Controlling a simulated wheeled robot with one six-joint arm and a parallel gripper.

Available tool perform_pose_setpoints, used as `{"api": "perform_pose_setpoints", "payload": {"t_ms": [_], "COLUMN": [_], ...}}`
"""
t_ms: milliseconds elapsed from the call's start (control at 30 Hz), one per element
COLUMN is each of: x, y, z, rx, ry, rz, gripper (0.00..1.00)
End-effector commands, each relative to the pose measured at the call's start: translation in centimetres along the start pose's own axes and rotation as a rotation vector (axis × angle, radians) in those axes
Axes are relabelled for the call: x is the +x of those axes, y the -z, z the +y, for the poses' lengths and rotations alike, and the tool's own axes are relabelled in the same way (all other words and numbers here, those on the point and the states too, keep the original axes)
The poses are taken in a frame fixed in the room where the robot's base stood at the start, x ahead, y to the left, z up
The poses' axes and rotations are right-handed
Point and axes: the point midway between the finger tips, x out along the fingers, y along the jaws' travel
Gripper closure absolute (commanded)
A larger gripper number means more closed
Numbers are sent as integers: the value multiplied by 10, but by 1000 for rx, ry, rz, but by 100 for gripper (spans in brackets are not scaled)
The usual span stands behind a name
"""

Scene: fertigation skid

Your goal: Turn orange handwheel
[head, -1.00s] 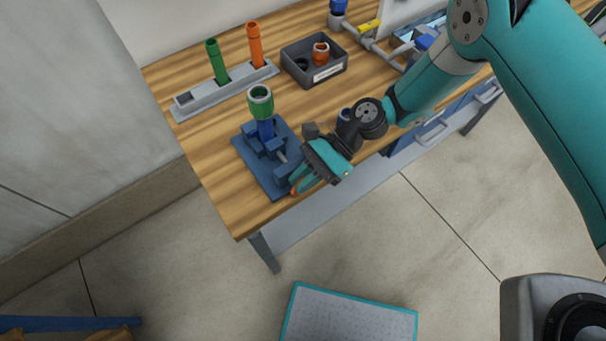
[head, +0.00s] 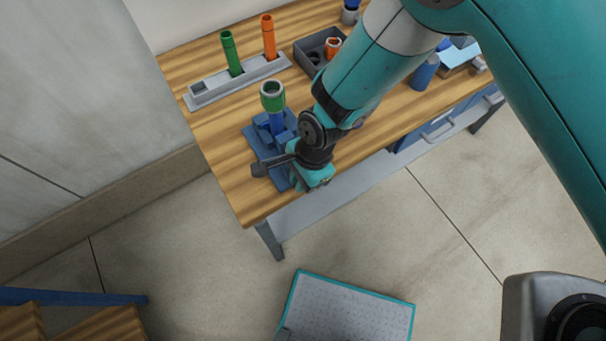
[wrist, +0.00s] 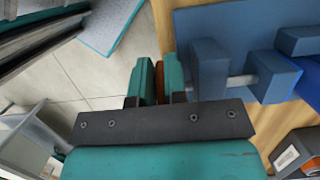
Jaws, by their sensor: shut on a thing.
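The orange handwheel (wrist: 160,82) shows as a narrow strip between the two teal fingers in the wrist view. My gripper (wrist: 158,70) is shut on it. In the head view my gripper (head: 308,177) is at the front of the blue valve stand (head: 262,155), and it hides the handwheel there. In the wrist view the valve's blue blocks (wrist: 210,68) and a short grey stem (wrist: 242,81) lie just right of the fingers. A green ring-topped cup (head: 272,97) stands upright on the blue stand.
A grey rack (head: 205,97) with a green tube (head: 231,55) and an orange tube (head: 268,38) stands behind. A dark bin (head: 310,45) holds an orange ring. A blue cylinder (head: 424,74) stands on the right.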

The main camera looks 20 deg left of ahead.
Motion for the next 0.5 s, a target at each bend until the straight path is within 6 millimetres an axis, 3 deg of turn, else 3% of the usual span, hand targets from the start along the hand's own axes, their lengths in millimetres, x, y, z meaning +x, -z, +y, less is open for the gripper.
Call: {"api": "perform_pose_setpoints", "payload": {"t_ms": [500], "x": [4], "y": [-2], "z": [-1], "rx": [-1], "ry": [3], "rz": [160], "gripper": [100]}}
